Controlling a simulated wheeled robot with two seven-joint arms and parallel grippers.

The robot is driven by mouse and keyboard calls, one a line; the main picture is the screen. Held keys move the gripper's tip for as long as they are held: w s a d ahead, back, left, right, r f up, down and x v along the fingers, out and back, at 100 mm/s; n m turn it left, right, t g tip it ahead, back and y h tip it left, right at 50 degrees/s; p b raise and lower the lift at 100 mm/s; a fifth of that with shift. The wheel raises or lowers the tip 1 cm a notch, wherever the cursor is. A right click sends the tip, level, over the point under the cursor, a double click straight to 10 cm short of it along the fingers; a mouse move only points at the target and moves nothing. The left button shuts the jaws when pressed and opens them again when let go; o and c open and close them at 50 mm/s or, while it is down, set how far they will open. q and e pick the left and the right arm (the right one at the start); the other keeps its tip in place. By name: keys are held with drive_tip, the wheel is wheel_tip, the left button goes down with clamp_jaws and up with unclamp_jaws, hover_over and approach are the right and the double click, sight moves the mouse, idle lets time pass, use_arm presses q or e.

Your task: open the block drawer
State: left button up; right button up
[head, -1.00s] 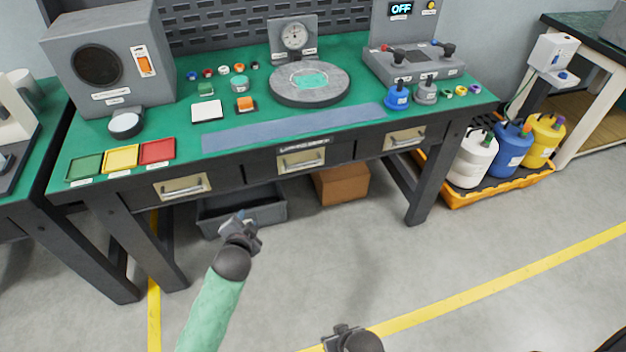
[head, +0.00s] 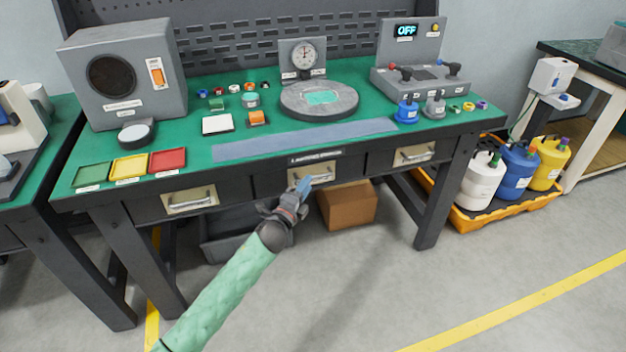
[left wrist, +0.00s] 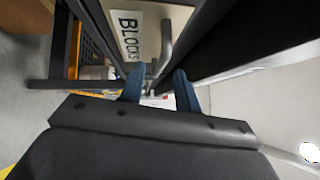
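The block drawer is the middle one of three drawers in the bench front, with a tan panel and a metal bar handle (head: 322,178). It looks shut. In the left wrist view its label reads "BLOCKS" (left wrist: 130,35), and its handle (left wrist: 165,45) lies just ahead of the fingertips, roughly in line with the gap. My left gripper (head: 303,184) is at the front of this drawer, close to the handle. Its two blue fingers (left wrist: 159,85) are apart with nothing between them; contact with the handle cannot be told. My right gripper is not in view.
A left drawer (head: 190,200) and a right drawer (head: 414,155) flank it. A cardboard box (head: 348,206) and a grey bin (head: 225,252) stand under the bench. Bottles sit in an orange tray (head: 470,222) at right. The floor in front is clear.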

use_arm(q)
drive_tip(key=shift+x, duration=2.1)
clamp_jaws()
